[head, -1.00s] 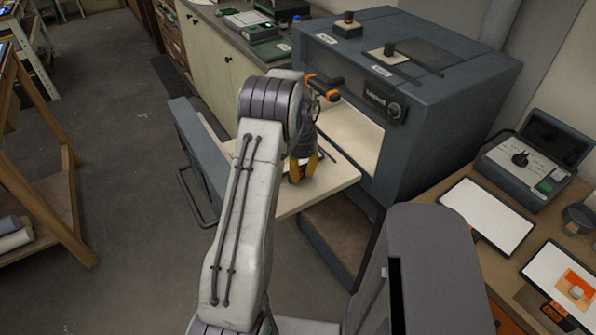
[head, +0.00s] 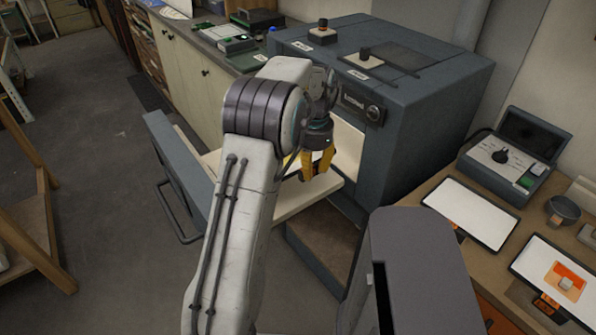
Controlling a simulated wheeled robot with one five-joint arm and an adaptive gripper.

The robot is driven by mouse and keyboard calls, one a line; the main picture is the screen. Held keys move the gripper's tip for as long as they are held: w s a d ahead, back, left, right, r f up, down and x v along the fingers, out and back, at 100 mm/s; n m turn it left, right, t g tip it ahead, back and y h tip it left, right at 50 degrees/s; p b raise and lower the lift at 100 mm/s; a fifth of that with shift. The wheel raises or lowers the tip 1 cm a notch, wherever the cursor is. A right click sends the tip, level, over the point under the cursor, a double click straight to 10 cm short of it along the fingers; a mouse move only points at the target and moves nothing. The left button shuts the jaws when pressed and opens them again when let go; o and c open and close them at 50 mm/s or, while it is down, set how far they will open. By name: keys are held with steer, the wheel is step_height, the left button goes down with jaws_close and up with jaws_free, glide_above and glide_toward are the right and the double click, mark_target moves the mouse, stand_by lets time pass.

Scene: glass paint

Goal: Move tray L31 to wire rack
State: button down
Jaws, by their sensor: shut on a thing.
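My gripper (head: 312,165), with yellow fingers, is shut on a small dark thing low over the pale slab (head: 285,207) in front of the blue-grey kiln (head: 425,140). The arm and fingers hide most of what is held, so I cannot tell its shape or read a label on it. I cannot pick out tray L31 by a label. I cannot recognise a wire rack in this view.
The kiln's blue front panel (head: 178,165) with a bar handle stands pulled out at left. A bench with two tablets (head: 470,212) and a control box (head: 515,150) is at right. A wooden frame (head: 35,225) stands at left. The grey floor (head: 110,140) between is clear.

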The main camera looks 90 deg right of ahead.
steer(key=shift+s+a+r+p, duration=0.15)
steer(key=shift+s+r+p, duration=0.3)
steer(key=shift+r, duration=0.35)
steer(key=shift+s+a+r+p, duration=0.2)
steer(key=shift+s+r+p, duration=0.1)
steer(key=shift+r+p, duration=0.35)
steer(key=shift+s+a+r+p, duration=0.15)
steer(key=shift+s+r+p, duration=0.25)
steer(key=shift+r, duration=0.5)
